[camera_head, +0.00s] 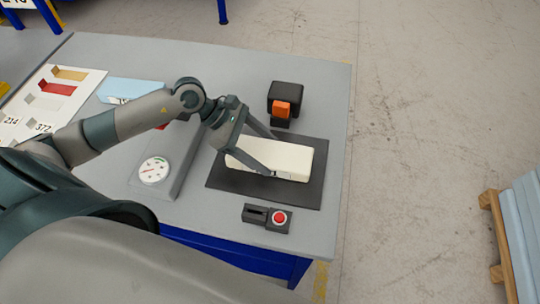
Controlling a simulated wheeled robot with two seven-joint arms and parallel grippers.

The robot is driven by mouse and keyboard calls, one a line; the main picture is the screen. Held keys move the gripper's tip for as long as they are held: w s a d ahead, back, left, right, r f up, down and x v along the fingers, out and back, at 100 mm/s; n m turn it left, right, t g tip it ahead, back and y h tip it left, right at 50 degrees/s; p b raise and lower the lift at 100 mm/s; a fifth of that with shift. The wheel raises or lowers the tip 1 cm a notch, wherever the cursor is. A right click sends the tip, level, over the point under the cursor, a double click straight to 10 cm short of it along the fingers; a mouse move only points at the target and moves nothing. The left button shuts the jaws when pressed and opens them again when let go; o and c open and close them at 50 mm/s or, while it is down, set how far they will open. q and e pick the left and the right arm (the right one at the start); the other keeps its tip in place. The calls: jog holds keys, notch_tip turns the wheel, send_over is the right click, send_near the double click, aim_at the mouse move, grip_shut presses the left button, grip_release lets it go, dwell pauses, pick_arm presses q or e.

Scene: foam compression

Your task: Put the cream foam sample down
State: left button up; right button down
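The cream foam sample (292,160) is a pale block over the black mat (310,196) on the grey table. My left gripper (272,156) comes in from the left, with one finger along the block's far side and the other along its near side. The fingers straddle the block's left part. I cannot tell whether they press on it, or whether the block rests fully on the mat. My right gripper is not in view.
A black device with an orange part (281,108) stands behind the mat. A box with a red button (280,217) sits in front. A round dial gauge (154,170) and a sample board (66,88) lie left. Blue sheets on a pallet (522,230) stand right.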

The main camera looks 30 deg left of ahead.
aim_at(280, 154)
pick_arm(q)
jog(key=shift+c, duration=0.4)
jog(key=shift+r, duration=0.15)
jog(key=shift+r, duration=0.25)
notch_tip(280, 154, up, 3)
jog(key=shift+r+p, duration=0.15)
jog(key=shift+p, duration=0.65)
jog(key=d+r+p, duration=0.4)
jog(key=d+r, duration=0.3)
jog(key=d, duration=0.4)
jog(key=shift+s+d+p, duration=0.35)
jog(key=shift+p, duration=0.05)
